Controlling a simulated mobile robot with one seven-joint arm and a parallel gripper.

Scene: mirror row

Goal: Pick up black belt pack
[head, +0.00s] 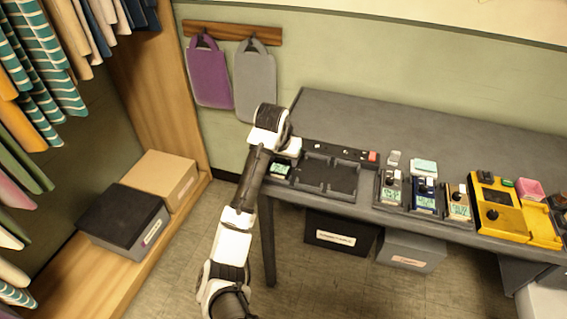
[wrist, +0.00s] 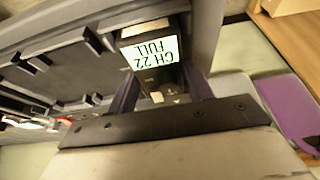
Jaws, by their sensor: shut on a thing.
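The black belt pack (head: 279,170) sits at the left end of the dark tray, its lit screen showing past my gripper (head: 287,155). In the wrist view the pack (wrist: 158,82) has a lit screen reading "CH 22 FULL", upside down. My gripper (wrist: 160,92) has one finger on each side of the pack and is shut on it. The dark tray (head: 328,192) has empty bays to the right of the pack. In the wrist view the tray (wrist: 75,72) lies beside and around the pack; whether the pack is clear of its bay I cannot tell.
Grey (head: 391,187), blue (head: 425,195) and tan (head: 459,203) packs stand to the right, before a yellow unit (head: 496,212). The back of the grey table (head: 440,135) is clear. Purple (head: 208,78) and grey (head: 255,84) hangings are on the wall.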

